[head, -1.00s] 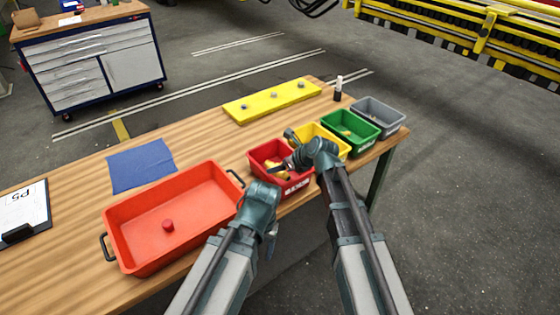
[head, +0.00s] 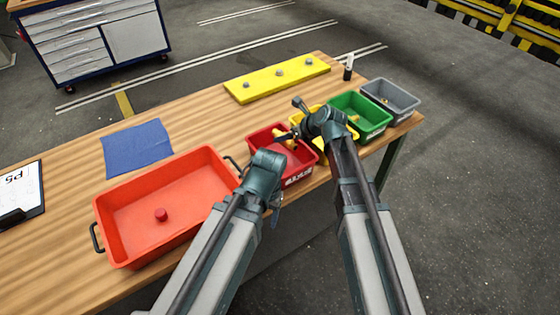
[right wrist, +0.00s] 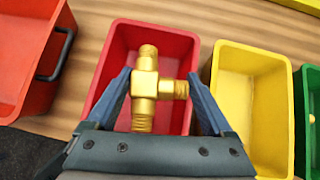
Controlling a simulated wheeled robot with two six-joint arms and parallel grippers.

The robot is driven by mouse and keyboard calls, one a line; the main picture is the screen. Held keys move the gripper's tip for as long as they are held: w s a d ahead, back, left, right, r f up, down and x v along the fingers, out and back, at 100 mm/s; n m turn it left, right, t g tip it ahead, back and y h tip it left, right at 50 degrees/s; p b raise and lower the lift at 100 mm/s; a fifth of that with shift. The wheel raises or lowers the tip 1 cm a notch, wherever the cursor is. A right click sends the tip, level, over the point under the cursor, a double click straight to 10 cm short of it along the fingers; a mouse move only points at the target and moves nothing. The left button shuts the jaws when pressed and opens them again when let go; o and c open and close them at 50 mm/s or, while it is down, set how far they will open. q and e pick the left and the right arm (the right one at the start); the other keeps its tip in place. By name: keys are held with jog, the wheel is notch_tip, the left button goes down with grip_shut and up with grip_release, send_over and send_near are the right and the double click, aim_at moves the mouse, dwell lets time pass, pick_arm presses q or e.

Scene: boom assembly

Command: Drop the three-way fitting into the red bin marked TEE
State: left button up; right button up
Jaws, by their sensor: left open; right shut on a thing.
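The brass three-way fitting (right wrist: 146,88) is between the fingers of my right gripper (right wrist: 163,98), which is shut on it. In the right wrist view the fitting overlaps the inside of the small red bin (right wrist: 182,50); its exact height above the floor of the bin is unclear. In the head view the fitting (head: 290,139) shows against the red bin (head: 312,166), beside my right gripper (head: 296,132). The bin has a white label on its front, too small to read. My left gripper (head: 276,207) hangs open and empty at the table's front edge, left of the bin.
Yellow (right wrist: 248,100), green (head: 361,118) and grey (head: 393,101) bins stand in a row to the right. A yellow plate (head: 277,79) and blue cloth (head: 137,148) lie behind.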

notch_tip(320, 180, down, 3)
jog(key=shift+f+b, duration=0.2)
jog(key=shift+b, duration=1.05)
jog(key=shift+r, duration=0.1)
jog(key=o, duration=1.4)
jog(key=p+v, duration=1)
jog(key=v, duration=0.3)
jog(key=shift+s+d+r, duration=0.2)
jog(key=shift+r, duration=0.1)
